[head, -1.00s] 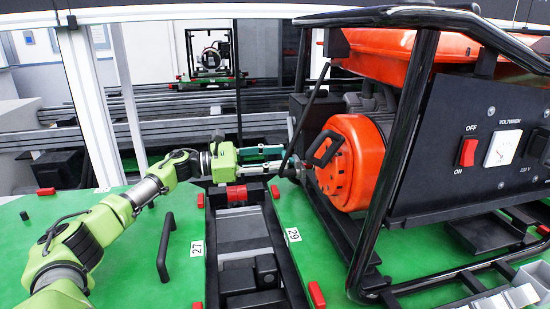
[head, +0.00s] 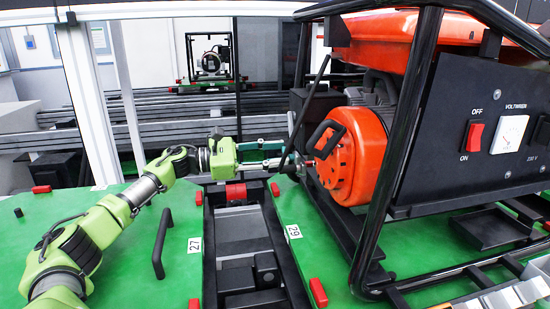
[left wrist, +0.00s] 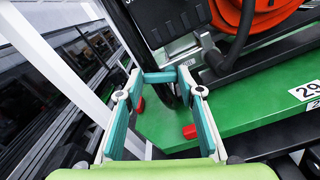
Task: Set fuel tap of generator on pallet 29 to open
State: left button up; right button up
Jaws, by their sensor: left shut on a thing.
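The generator (head: 345,172) is orange and black in a black tube frame. It stands on the green pallet 29 (head: 330,262) at the right of the head view. In the left wrist view the two teal fingers of my left gripper (left wrist: 164,76) come together beside the black frame tube and a grey metal part. They are shut on a small part there, which the fingers hide; I take it for the fuel tap, but its setting cannot be told. My right gripper is out of view.
Pallet 27 (head: 120,240) with a black handle lies left of a dark gap with conveyor rails (head: 238,225). A white post (head: 88,100) stands at the left. The black frame tubes (head: 395,150) are close to my gripper. Another generator (head: 209,62) stands far back.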

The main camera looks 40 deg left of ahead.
pick_arm(q)
jog(key=o, duration=1.1)
jog(key=shift+v, duration=6)
